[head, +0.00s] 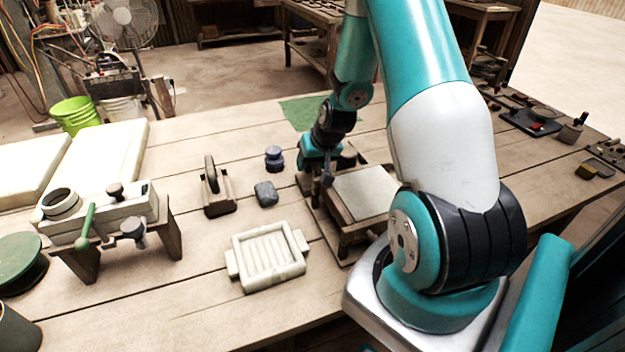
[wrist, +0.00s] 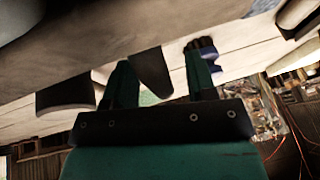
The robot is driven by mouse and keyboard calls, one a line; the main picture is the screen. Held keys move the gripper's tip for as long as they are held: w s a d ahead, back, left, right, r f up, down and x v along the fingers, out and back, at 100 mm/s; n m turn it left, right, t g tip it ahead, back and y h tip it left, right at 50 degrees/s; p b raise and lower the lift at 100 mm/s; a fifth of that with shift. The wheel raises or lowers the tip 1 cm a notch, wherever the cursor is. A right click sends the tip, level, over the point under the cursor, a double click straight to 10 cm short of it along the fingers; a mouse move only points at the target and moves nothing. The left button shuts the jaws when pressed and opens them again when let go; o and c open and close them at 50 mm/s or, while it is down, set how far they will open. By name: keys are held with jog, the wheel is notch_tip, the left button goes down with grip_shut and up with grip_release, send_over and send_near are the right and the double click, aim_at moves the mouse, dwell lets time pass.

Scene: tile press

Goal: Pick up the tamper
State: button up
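A small blue-violet knobbed piece (head: 274,158) stands upright on the table, left of my gripper, and looks most like the tamper; I cannot be sure. My gripper (head: 327,180) is low at the left edge of the wooden press stand (head: 343,213), apart from that piece. In the wrist view, my gripper's fingers (wrist: 160,83) are spread. A dark rounded shape (wrist: 153,72) shows between or beyond them; I cannot tell which. A blue thing (wrist: 230,61), likely the same knobbed piece, shows partly behind the right finger.
A dark round piece (head: 348,157) stands just behind my gripper. A grey block (head: 266,194), a wooden block with an upright dark handle (head: 218,200) and a pale ribbed tray (head: 266,258) lie to the left. A clamp-like stand (head: 135,207) is farther left.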

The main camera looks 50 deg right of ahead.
grip_shut()
jog(key=shift+r, duration=0.1)
notch_tip(320, 180, up, 20)
jog(key=p, duration=0.1)
dwell(0.4)
